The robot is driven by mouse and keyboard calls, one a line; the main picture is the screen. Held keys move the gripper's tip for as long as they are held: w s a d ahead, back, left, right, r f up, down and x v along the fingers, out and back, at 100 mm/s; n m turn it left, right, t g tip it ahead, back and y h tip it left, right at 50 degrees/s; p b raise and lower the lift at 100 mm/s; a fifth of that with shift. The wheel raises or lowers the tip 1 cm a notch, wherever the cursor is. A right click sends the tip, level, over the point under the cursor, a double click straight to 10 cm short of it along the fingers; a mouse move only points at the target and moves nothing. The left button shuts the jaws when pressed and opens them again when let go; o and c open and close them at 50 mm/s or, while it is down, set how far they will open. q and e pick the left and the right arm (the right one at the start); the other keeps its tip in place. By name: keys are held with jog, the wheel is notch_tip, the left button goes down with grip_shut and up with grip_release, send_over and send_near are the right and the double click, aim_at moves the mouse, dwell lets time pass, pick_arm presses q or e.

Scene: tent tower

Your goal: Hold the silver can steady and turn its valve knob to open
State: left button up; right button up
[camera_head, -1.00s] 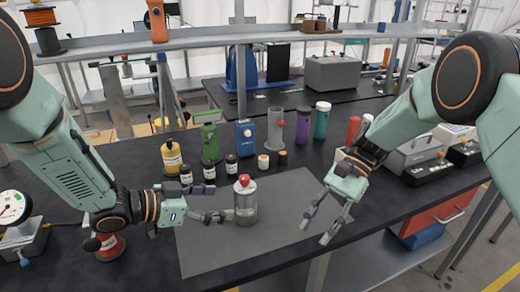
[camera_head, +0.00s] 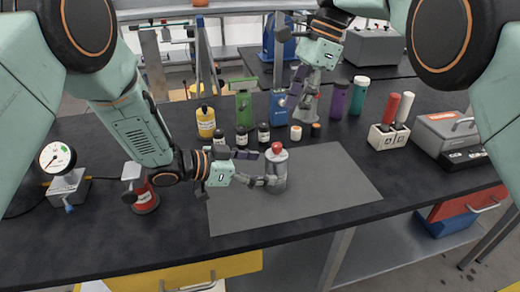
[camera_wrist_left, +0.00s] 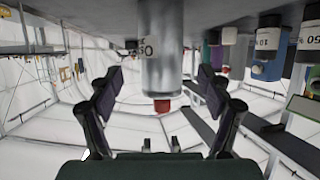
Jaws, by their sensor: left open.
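The silver can (camera_head: 275,172) stands upright on the grey mat, with its red valve knob (camera_head: 277,148) on top. My left gripper (camera_head: 262,168) is open at the can's left side, its fingers reaching toward the body below the knob. In the left wrist view, the can (camera_wrist_left: 162,65) hangs upside down in the picture between the spread fingers of my left gripper (camera_wrist_left: 158,85), with a gap on each side, and the red knob (camera_wrist_left: 162,105) is clear. My right gripper (camera_head: 303,88) is raised behind the can, pointing down, apart from the knob; its fingers look spread and empty.
The grey mat (camera_head: 330,190) has free room right of the can. Small dark bottles (camera_head: 263,133), a yellow bottle (camera_head: 206,122), green (camera_head: 243,107) and blue (camera_head: 279,108) containers stand behind. A red can (camera_head: 145,200) and gauge (camera_head: 58,158) are left; a marker holder (camera_head: 388,138) is right.

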aim_at(266, 168)
pick_arm(q)
jog(key=x, duration=0.3)
jog(key=shift+w+d+f, duration=0.2)
jog(key=shift+w, duration=0.1)
jog(key=shift+w+d+f, duration=0.1)
jog(key=shift+d, duration=0.4)
jog(key=shift+w, duration=0.1)
jog(key=shift+c, duration=0.3)
